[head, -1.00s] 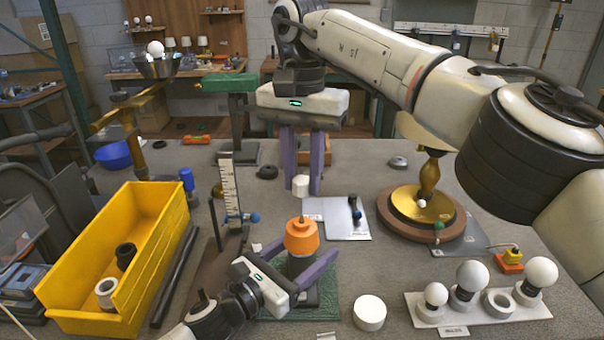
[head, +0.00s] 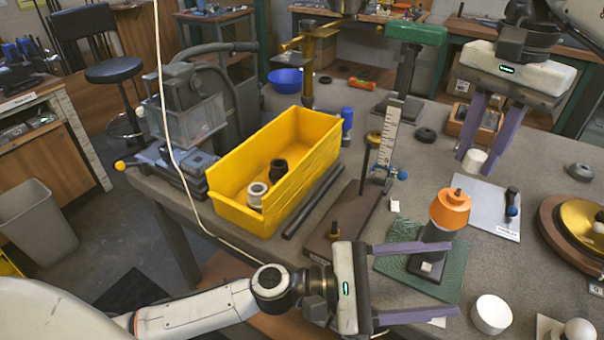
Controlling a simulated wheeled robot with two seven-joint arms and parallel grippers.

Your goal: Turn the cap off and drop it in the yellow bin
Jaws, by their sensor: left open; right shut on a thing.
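The small white cap (head: 473,160) is between the fingertips of my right gripper (head: 480,156), which is shut on it. The cap is clear of the orange part (head: 450,208), held up and to the right of it in the picture. The orange part sits on a dark upright holder (head: 432,250) on a green mat (head: 393,265), with a short stub on top. My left gripper (head: 452,279) is open, its fingers on either side of the holder's base in the picture; I cannot tell if they touch. The yellow bin (head: 300,136) stands at the left with a white ring and a dark ring inside.
A white ruler stand (head: 388,140) and a blue bottle (head: 347,120) stand between the bin and the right gripper. A dark bar (head: 314,200) lies beside the bin. A white disc (head: 491,314) and a brass lamp base (head: 580,225) are at the right.

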